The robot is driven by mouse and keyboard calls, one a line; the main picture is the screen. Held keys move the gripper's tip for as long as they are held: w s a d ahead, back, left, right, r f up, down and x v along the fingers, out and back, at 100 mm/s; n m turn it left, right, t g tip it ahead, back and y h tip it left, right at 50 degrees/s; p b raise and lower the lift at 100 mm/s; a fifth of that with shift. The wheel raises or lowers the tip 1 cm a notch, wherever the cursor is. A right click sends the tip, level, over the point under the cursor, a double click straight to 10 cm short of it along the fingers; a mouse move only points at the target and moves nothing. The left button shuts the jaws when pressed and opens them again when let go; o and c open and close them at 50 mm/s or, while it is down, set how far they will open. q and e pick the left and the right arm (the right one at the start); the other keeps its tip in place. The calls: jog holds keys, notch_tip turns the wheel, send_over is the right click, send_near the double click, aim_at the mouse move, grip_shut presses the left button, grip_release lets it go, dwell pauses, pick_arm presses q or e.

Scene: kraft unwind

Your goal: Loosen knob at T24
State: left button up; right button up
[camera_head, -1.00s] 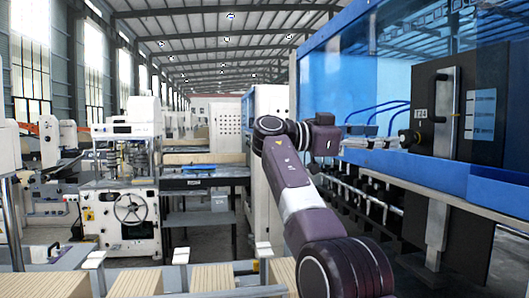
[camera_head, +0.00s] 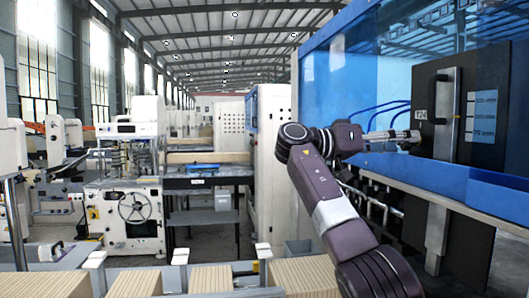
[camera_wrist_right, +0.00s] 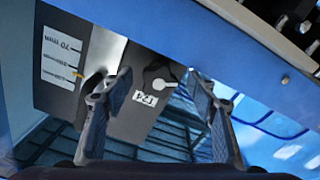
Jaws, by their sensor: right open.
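The T24 label (camera_head: 421,115) is on a dark panel (camera_head: 487,95) at the right of the head view. A small dark knob (camera_head: 414,141) sits just below the label. My right gripper (camera_head: 408,135) reaches in from the left, with its tips close to the knob; contact cannot be told from here. In the right wrist view my right gripper (camera_wrist_right: 158,82) is open. The dark round knob (camera_wrist_right: 157,70) and the upside-down T24 label (camera_wrist_right: 145,98) appear between its two fingers. The fingers are not closed on the knob. My left gripper is not in view.
A vertical silver handle (camera_head: 455,112) and a white scale label (camera_head: 482,116) are on the panel right of the knob. A blue ledge (camera_head: 450,178) runs below. Blue transparent guarding (camera_head: 350,75) stands behind the arm. Wooden blocks (camera_head: 305,275) lie at the front.

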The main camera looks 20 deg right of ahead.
jog(key=w+a+m, duration=0.1)
jog(key=a+m, duration=0.5)
jog(key=a, duration=0.2)
jog(key=w+a+f+n+t+y+b, duration=0.1)
jog(key=w+a+f+n+t+y, duration=0.15)
jog(key=w+n+t, duration=0.65)
jog(key=w+a+f+n+t+y+b, duration=0.1)
jog(key=w+a+t+y, duration=0.6)
jog(key=w+a, duration=0.7)
jog(key=shift+w+a+f+n+t+b, duration=0.2)
jog(key=shift+a+n+t+b, duration=0.3)
jog(key=shift+n, duration=0.8)
jog(key=shift+y, duration=0.25)
